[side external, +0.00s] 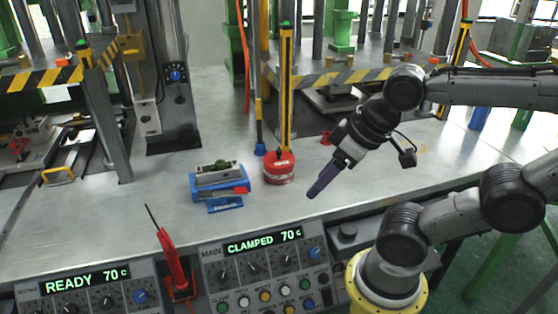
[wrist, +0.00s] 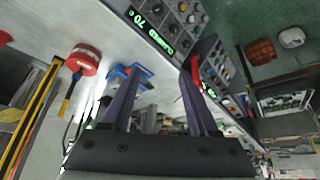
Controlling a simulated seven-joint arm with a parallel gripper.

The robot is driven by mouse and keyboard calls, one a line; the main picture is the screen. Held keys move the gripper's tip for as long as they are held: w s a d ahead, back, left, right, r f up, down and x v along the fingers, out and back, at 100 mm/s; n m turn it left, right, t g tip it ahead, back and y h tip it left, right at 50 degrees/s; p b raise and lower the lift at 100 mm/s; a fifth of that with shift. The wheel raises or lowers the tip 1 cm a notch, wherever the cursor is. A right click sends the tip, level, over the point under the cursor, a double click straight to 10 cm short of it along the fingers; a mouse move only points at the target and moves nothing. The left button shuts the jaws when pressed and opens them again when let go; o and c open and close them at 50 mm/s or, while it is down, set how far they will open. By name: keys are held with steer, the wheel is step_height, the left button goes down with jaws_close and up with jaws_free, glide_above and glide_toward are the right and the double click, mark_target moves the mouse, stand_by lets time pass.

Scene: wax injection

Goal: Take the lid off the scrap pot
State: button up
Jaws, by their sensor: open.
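The scrap pot appears to be the round red pot (side external: 280,174) with pale lettering, standing on the metal table just right of the blue fixture. Its top looks red and covered, though the lid's edge is hard to make out. It also shows at the upper left of the wrist view (wrist: 84,60). My gripper (side external: 312,194) is in the air to the right of the pot and nearer the front, pointing down and left, apart from it. In the wrist view its two purple fingers (wrist: 160,72) are spread with nothing between them.
A blue fixture (side external: 220,188) with a grey block and green piece stands left of the pot. A yellow-black post (side external: 286,90) rises close behind the pot. A small red object (side external: 326,138) lies behind right. Control panels (side external: 265,270) line the front edge, with a red-handled tool (side external: 172,262).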

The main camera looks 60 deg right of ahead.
steer(key=w+d+r+m+g, duration=0.1)
steer(key=w+d+r+m, duration=0.1)
steer(key=w+r+m, duration=0.5)
steer(key=m+g, duration=0.5)
steer(key=m, duration=0.6)
glide_above(279, 150)
step_height(279, 150, down, 7)
step_height(279, 150, down, 13)
steer(key=shift+a+f, duration=0.1)
